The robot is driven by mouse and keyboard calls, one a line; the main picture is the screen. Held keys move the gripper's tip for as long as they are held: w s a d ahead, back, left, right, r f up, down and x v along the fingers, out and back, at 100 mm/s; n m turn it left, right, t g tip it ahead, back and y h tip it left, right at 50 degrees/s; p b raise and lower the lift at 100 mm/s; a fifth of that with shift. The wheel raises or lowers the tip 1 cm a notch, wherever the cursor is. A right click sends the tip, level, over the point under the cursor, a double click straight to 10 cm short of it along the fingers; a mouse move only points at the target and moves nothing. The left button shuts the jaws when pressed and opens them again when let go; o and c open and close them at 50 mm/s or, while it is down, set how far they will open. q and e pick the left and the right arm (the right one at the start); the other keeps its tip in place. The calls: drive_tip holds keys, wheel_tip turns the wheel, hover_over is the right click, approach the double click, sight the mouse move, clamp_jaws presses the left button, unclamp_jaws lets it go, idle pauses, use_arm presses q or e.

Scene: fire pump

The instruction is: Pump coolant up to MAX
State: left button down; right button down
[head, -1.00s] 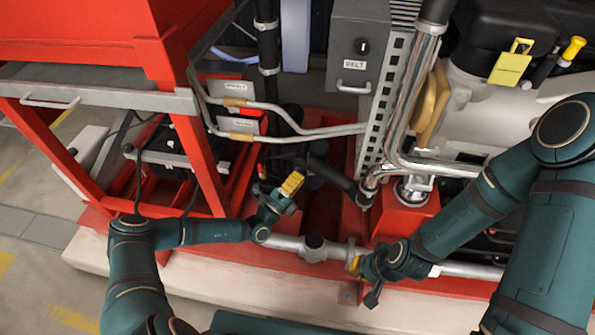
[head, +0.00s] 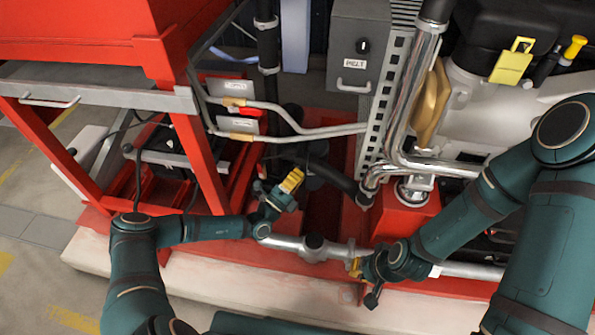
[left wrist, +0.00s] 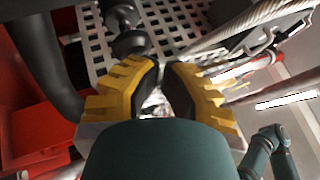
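My left gripper (head: 291,180), with yellow fingers, is above the red base near the dark hose (head: 335,178). In the left wrist view its fingers (left wrist: 160,70) come together at the tips, with no object visible between them. A dark rod with round collars (left wrist: 128,30) shows just beyond the tips; I cannot tell whether they touch it. My right gripper (head: 356,267) is low beside the silver pipe (head: 335,250); its fingers are mostly hidden behind its own wrist. I cannot pick out a coolant level or a MAX mark, nor say which part is the pump handle.
A red frame (head: 195,150) stands at left. A grey box with a switch (head: 357,62) and metal pipes (head: 405,100) rise behind. A yellow tag (head: 511,66) is on the engine at right. A perforated plate (left wrist: 180,20) lies beyond the left fingers. Floor is open at far left.

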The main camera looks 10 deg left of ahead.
use_arm(q)
drive_tip(key=shift+w+r+b, duration=0.1)
drive_tip(key=shift+w+b, duration=0.25)
drive_tip(key=shift+w, duration=0.5)
idle(0.7)
drive_tip(key=shift+s, duration=0.1)
drive_tip(key=s+p, duration=0.1)
drive_tip(key=s, duration=0.1)
drive_tip(key=shift+s+p, duration=0.35)
drive_tip(key=shift+s, duration=0.05)
idle(0.4)
drive_tip(key=s+p, duration=0.2)
drive_tip(key=s, duration=0.3)
idle(0.5)
